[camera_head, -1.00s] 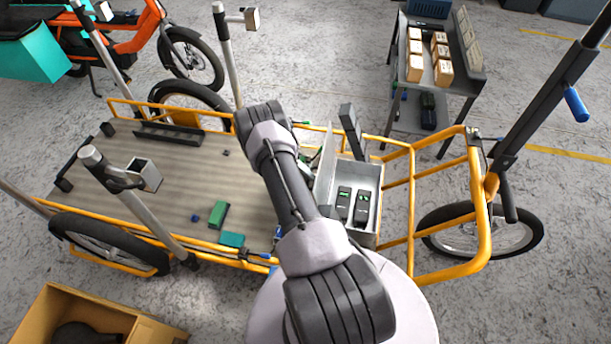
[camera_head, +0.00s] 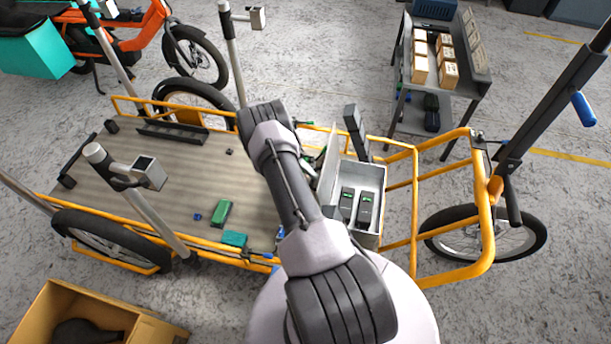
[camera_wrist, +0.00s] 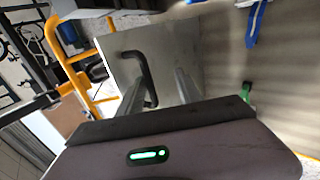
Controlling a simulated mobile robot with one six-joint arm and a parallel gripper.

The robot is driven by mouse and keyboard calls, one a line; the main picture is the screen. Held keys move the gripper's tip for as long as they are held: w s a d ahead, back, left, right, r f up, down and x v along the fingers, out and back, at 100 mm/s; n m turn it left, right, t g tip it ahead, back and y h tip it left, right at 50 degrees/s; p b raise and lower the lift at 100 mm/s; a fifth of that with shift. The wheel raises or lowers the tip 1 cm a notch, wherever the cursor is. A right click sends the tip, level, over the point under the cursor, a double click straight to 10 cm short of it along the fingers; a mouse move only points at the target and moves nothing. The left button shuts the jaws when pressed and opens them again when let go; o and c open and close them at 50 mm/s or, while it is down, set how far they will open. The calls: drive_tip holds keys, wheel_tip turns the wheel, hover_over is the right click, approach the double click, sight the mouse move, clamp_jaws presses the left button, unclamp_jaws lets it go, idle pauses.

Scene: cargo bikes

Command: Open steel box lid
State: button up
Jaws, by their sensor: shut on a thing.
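The steel box (camera_head: 368,240) stands on the orange-framed cargo bike, right of my arm in the head view. Its lid (camera_head: 327,168) is raised, standing steeply at the left side of the box. Two dark devices with green lights (camera_head: 365,208) lie inside. In the wrist view the lid (camera_wrist: 182,45) shows as a pale metal plate with a dark bent handle (camera_wrist: 146,66). My gripper (camera_wrist: 157,84) has its two metal fingers on either side of this handle and is shut on it. In the head view my arm mostly hides the gripper.
The bike's wooden deck (camera_head: 120,190) holds a green block (camera_head: 221,213) and smaller pieces left of my arm. Orange rails (camera_head: 412,200) stand right of the box. A grey cart (camera_head: 410,103) with cartons is behind. An open cardboard box (camera_head: 150,330) lies at the lower left.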

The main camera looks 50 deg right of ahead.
drive_tip(key=shift+w, duration=0.1)
drive_tip(key=p+v, duration=0.2)
drive_tip(key=v, duration=1.5)
drive_tip(key=shift+r, duration=0.2)
drive_tip(key=shift+a, duration=0.1)
